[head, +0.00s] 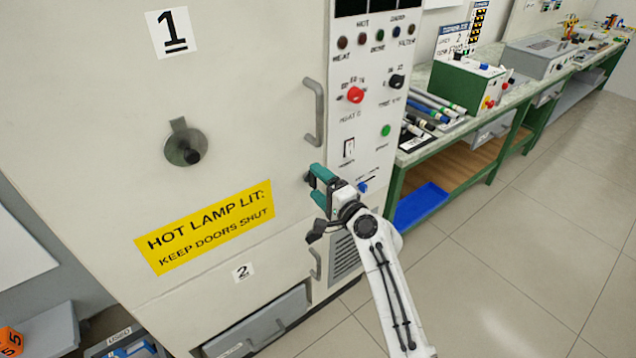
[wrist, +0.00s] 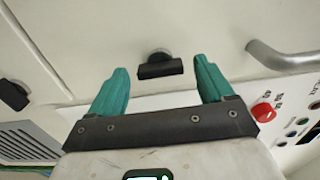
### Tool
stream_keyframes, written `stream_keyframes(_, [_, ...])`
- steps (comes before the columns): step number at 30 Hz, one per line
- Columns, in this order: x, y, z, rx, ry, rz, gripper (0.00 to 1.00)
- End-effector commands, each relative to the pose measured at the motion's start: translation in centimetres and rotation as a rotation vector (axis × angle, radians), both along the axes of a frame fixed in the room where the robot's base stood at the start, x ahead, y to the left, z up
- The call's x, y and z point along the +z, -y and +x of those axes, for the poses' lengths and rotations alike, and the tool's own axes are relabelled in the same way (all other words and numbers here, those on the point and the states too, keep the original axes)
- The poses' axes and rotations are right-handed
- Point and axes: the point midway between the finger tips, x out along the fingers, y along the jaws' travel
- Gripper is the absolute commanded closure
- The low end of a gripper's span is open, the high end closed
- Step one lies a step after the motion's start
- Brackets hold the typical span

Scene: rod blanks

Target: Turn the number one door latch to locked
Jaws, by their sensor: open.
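My gripper (head: 317,187) is at the door's right edge, below the door handle (head: 317,112). Its teal fingers (wrist: 163,88) are open and empty, one on either side of the latch in the wrist view. They appear apart from it. I see no legible latch markings.
Door two's dark latch (wrist: 14,95) is at the wrist view's left. The control panel (head: 370,60) with a red knob (head: 355,95) stands right of the door. A green-legged bench (head: 470,125) runs behind. Floor is clear at right.

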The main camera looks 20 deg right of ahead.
Motion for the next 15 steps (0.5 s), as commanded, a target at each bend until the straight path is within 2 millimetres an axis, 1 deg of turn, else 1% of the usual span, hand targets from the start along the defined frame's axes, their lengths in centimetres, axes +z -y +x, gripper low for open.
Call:
stream_keyframes(4, [0.0, -0.25, 0.7, 0.001, -0.001, 0.0, 0.19])
stream_keyframes(12, [0.0, -0.28, 0.77, 0.0, -0.001, 0.0, 0.19])
stream_keyframes(15, [0.0, -0.28, 0.76, 0.0, -0.001, 0.0, 0.29])
